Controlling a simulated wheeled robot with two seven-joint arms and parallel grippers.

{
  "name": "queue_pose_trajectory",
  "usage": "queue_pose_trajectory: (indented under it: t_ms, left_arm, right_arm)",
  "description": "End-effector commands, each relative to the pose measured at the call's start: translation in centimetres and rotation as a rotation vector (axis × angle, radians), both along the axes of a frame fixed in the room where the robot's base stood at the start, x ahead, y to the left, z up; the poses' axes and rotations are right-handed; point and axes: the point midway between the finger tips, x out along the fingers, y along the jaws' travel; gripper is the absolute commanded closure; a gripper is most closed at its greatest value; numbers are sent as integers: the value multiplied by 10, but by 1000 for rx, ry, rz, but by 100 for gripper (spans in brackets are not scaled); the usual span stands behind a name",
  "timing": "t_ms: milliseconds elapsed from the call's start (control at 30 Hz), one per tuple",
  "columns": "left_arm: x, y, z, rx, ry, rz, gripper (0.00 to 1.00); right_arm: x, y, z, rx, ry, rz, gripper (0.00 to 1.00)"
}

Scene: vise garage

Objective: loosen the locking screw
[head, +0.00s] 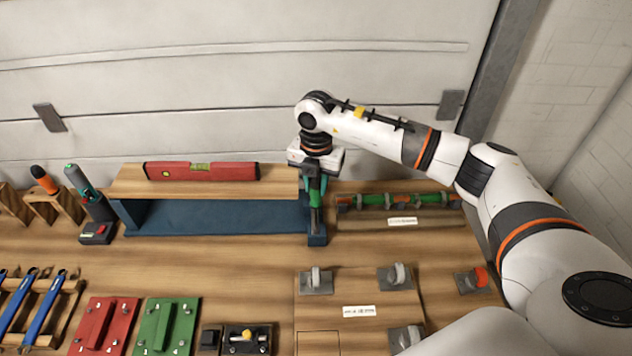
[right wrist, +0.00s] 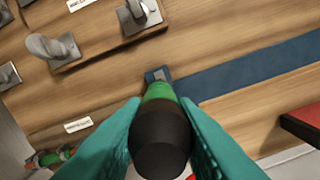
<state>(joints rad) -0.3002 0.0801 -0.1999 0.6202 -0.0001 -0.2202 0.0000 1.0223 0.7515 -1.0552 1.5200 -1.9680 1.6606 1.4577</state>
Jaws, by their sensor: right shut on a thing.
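My right gripper (head: 316,179) is shut on a tool with a green and black handle (head: 315,195). It holds the tool roughly upright over the right end of the blue stand (head: 222,217). In the right wrist view the teal fingers (right wrist: 162,120) clasp the tool, whose black end (right wrist: 160,150) faces the camera. The far end of the tool points at a small blue block with a grey patch (right wrist: 158,75). The tool hides what is under its tip, so I cannot tell whether it touches a screw. My left gripper is out of view.
A red level (head: 201,171) lies on the wooden board over the blue stand. A rack with green tools (head: 400,202) is close on the right. Grey clamps stand on a wooden panel (head: 345,290) in front. Red (head: 104,325) and green (head: 168,325) plates lie front left.

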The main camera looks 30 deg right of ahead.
Motion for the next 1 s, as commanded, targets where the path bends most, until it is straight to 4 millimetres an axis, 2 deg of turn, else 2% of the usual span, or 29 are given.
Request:
queue_pose_trajectory:
  t_ms: [167, 1000]
  left_arm:
    - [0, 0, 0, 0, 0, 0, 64]
    - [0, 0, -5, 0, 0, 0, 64]
  right_arm:
    - [0, 0, 1, 0, -1, -112, 98]
    - [0, 0, -6, 0, -1, -108, 98]
